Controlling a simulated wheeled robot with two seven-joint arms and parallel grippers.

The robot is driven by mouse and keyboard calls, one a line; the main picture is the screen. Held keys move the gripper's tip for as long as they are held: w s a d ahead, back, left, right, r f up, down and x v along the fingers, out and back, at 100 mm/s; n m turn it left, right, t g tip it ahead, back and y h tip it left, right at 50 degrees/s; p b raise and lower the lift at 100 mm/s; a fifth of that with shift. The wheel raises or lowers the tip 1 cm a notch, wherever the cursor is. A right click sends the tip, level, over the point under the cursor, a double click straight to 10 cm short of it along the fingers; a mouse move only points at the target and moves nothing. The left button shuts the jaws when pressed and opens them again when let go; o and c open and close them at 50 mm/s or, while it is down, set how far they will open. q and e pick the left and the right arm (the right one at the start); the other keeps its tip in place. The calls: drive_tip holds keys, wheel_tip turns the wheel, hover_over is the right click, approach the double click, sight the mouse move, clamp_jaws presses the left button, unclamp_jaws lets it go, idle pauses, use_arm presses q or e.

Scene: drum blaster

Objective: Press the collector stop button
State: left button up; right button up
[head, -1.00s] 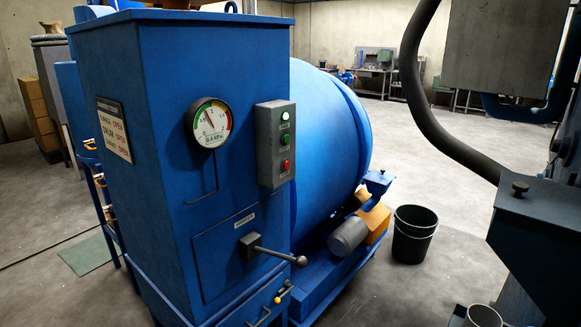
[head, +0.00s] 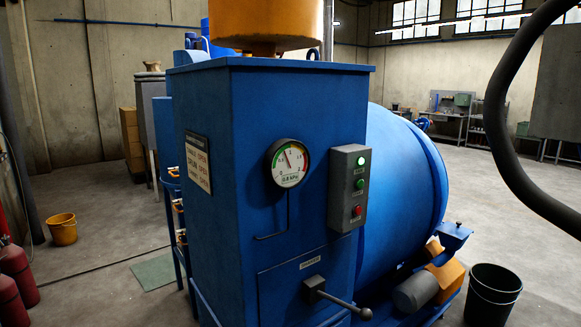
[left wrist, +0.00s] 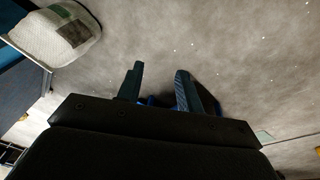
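A grey control box (head: 347,188) is fixed to the blue collector cabinet (head: 215,135), right of a round pressure gauge (head: 288,163). It carries a lit green light (head: 361,161) at the top, a green button (head: 360,184) in the middle and a red button (head: 356,210) at the bottom. The labels are too small to read. In the left wrist view my left gripper (left wrist: 160,85) has its two fingers apart with nothing between them, above the concrete floor. Neither gripper shows in the head view.
A lever (head: 340,302) sticks out low on the cabinet front. A blue drum (head: 395,190) lies behind it. A black bucket (head: 492,295) stands at right, a yellow bucket (head: 63,229) and red cylinders (head: 17,275) at left. A pale bag-like object (left wrist: 60,33) shows in the left wrist view.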

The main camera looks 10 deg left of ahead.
use_arm(q)
clamp_jaws()
idle(0.5)
idle(0.8)
